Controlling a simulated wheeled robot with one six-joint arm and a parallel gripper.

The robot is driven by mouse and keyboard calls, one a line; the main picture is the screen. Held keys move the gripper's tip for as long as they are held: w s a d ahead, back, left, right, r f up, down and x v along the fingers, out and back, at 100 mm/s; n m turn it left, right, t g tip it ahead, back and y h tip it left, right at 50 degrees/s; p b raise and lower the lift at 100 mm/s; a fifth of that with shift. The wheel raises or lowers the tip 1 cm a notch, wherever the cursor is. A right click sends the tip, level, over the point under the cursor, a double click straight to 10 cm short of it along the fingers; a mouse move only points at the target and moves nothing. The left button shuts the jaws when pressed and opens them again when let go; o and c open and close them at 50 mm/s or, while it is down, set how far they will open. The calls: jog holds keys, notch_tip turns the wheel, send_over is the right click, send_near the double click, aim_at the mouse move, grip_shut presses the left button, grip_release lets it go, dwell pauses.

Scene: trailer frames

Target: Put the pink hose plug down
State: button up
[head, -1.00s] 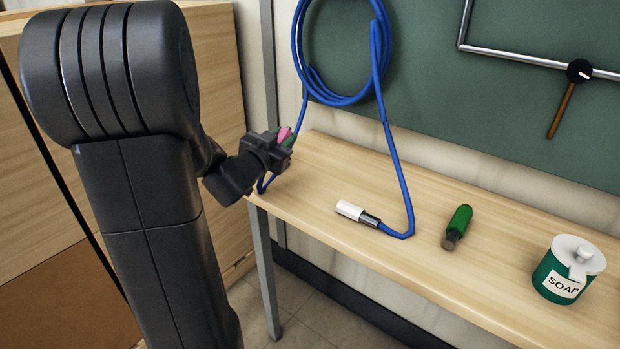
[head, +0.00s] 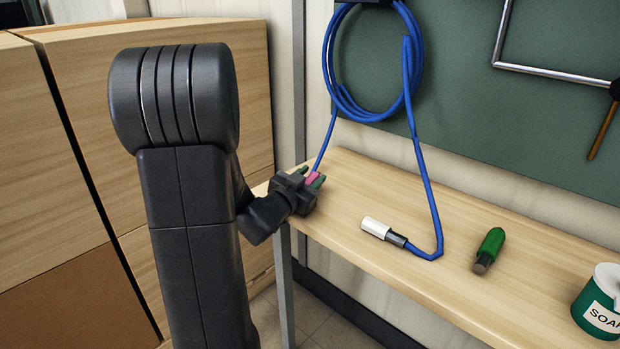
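The pink hose plug (head: 313,178) shows as a small pink piece between the fingers of my gripper (head: 315,182). My gripper is at the left end of the wooden bench (head: 360,186), low over or at its top; I cannot tell whether the plug touches the wood. The fingers appear closed around the plug, and most of it is hidden. The blue hose (head: 428,190) hangs in a coil on the green board. One strand runs down to my gripper. The other strand runs down to a white plug (head: 376,228) lying on the bench.
A green-handled tool (head: 490,247) lies right of the white plug. A green soap pot (head: 598,305) stands at the right edge of view. Tall wooden cabinets (head: 215,80) are at the left. The bench between my gripper and the white plug is clear.

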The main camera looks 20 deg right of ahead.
jog(key=shift+o, duration=0.7)
jog(key=shift+r, duration=0.25)
jog(key=v, duration=1.2)
jog(key=shift+p, duration=0.35)
jog(key=x, duration=1.2)
jog(key=shift+f+b, duration=0.25)
jog(key=shift+b, duration=0.05)
jog(key=shift+d+r+p, duration=0.1)
jog(key=shift+r+p, duration=0.2)
jog(key=shift+r, duration=1.05)
